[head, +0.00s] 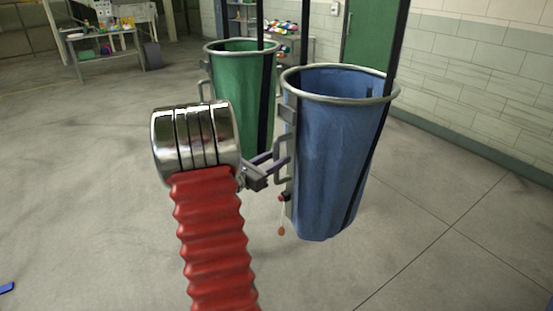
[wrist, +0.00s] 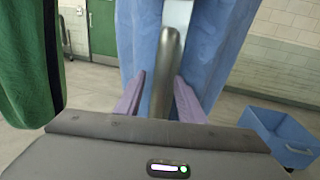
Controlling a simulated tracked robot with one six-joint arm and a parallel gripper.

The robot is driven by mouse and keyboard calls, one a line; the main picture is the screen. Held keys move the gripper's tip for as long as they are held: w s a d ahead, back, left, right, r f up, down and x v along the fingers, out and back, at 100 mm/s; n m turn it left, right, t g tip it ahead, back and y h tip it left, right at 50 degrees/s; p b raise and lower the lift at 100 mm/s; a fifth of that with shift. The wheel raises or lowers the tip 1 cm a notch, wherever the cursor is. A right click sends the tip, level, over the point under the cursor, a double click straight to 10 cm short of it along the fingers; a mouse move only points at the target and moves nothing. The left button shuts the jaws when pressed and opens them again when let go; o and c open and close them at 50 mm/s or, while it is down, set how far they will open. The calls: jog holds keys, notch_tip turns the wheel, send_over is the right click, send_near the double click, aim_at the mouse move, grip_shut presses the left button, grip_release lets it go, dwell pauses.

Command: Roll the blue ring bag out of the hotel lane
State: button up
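The blue ring bag (head: 335,150) hangs upright from a metal ring on dark poles, right of centre in the head view. A grey handle (head: 280,174) stands on its left side. My gripper (head: 277,161) is at this handle. In the wrist view, its two purple fingers (wrist: 160,90) are apart, one on each side of the metal handle bar (wrist: 163,85). A narrow gap shows between bar and fingers, so the grip looks open around it. The blue cloth (wrist: 220,45) fills the view behind. The bag's wheels or base are not clearly visible.
A green ring bag (head: 245,90) stands close behind and left; it also shows at the wrist view's left edge (wrist: 25,70). A blue crate (wrist: 283,138) is on the floor at right in the wrist view. A tiled wall (head: 470,70) runs behind. Floor at front right (head: 440,240) is clear.

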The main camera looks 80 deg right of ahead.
grip_shut()
dwell(0.3)
dwell(0.3)
